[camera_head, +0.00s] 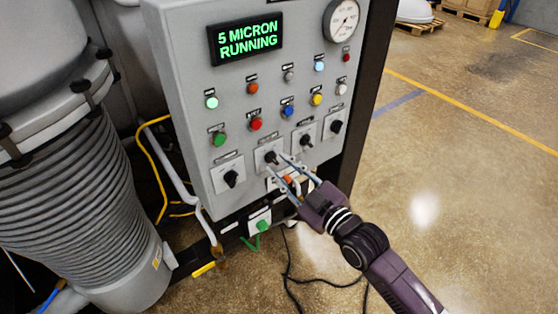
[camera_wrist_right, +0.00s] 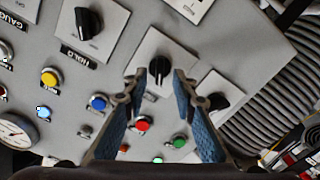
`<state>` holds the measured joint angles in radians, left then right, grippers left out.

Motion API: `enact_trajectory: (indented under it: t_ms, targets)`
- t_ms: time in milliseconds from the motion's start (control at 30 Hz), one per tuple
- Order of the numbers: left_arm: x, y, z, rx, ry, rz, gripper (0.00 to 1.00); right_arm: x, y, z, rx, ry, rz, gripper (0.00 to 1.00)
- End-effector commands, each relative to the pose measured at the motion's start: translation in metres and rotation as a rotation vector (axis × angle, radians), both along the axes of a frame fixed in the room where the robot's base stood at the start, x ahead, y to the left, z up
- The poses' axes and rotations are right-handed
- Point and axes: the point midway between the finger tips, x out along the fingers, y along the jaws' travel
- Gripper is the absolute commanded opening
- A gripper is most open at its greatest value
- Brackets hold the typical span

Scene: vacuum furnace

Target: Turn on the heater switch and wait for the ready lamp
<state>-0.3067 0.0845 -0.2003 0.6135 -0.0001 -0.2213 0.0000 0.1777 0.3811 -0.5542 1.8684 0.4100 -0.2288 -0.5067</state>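The grey control panel (camera_head: 190,60) carries a row of black rotary switches; their labels are mostly too small to read, so I cannot tell which is the heater switch. My right gripper (camera_head: 280,164) is open, its fingertips at the second switch from the left (camera_head: 270,157). In the wrist view that black knob (camera_wrist_right: 159,67) sits upright between the open fingertips (camera_wrist_right: 157,78); contact cannot be told. A pale green lamp (camera_head: 211,102) and a light blue lamp (camera_head: 319,66) look bright; I cannot tell which is the ready lamp. My left gripper is not in view.
The display (camera_head: 246,39) reads "5 MICRON RUNNING". Green (camera_head: 219,139), red (camera_head: 256,124), blue (camera_head: 288,111) and yellow (camera_head: 316,99) buttons sit above the switches. A ribbed hose (camera_head: 70,190) stands at left. Cables lie below the panel.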

Motion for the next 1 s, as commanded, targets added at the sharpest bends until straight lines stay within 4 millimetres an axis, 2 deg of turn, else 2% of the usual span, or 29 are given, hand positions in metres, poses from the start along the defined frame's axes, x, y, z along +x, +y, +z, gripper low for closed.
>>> enact_trajectory:
  t_ms: [200, 467, 700, 1000]
  targets:
    - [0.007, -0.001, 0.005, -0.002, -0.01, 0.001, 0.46, 0.014, 0.01, 0.0, 0.001, 0.001, 0.0, 0.25]
    - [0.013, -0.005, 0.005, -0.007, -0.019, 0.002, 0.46, 0.015, 0.011, -0.001, 0.0, 0.001, -0.001, 0.25]
    - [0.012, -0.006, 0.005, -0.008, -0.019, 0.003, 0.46, 0.015, 0.01, -0.001, 0.0, 0.001, -0.001, 0.0]
    - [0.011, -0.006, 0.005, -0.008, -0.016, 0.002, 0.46, 0.015, 0.01, -0.001, 0.005, 0.005, -0.001, 0.0]
